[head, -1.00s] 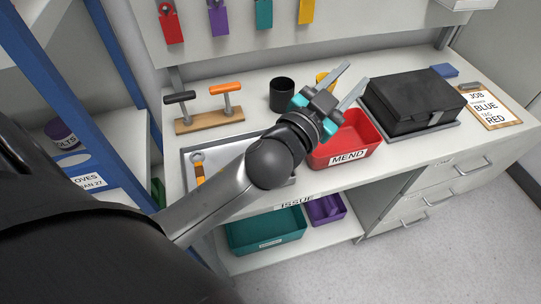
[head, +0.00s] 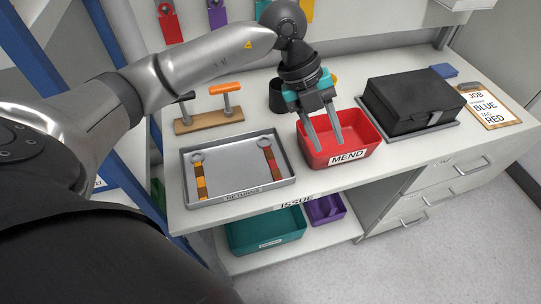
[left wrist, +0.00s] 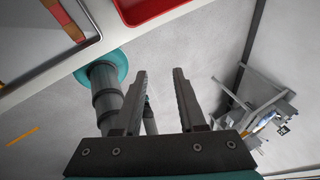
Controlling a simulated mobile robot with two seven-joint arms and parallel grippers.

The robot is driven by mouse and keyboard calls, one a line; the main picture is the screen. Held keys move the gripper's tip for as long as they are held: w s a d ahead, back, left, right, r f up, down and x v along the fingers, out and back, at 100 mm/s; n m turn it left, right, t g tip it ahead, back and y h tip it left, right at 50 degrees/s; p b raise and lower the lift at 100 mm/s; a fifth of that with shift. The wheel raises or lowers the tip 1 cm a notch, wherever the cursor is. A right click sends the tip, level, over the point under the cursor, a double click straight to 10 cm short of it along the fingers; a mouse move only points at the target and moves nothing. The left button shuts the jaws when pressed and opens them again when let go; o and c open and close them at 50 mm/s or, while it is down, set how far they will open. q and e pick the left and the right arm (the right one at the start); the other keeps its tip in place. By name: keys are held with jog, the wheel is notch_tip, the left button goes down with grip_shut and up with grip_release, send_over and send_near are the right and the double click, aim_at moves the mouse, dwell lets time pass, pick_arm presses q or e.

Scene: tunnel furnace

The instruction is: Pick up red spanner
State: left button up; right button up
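Two spanners lie in the grey RETURNS tray (head: 228,192) on the bench in the head view. The right spanner (head: 270,157) has a red-brown handle with a lighter band. The left spanner (head: 200,176) has a yellow and orange handle with dark parts. A red handle with an orange band (left wrist: 66,20) shows at the top left of the left wrist view. My left gripper (head: 327,147) is open and empty, pointing down over the red MEND bin, to the right of the tray. Its two fingers (left wrist: 160,74) stand apart in the left wrist view. My right gripper is not in view.
The red MEND bin (head: 366,128) stands right of the tray. A black case (head: 412,98), a clipboard (head: 490,106) and a dark cup (head: 277,96) are on the bench. A wooden stand (head: 209,122) with two handled tools is behind the tray.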

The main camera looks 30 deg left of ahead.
pick_arm(q)
jog(key=a+n+y, duration=0.3)
jog(key=a+y, duration=0.2)
jog(key=a, duration=0.7)
jog(key=b, duration=0.1)
send_over(271, 157)
notch_tip(271, 157, down, 9)
notch_tip(271, 157, down, 5)
jog(key=shift+s+f, duration=0.1)
grip_shut()
dwell(0.8)
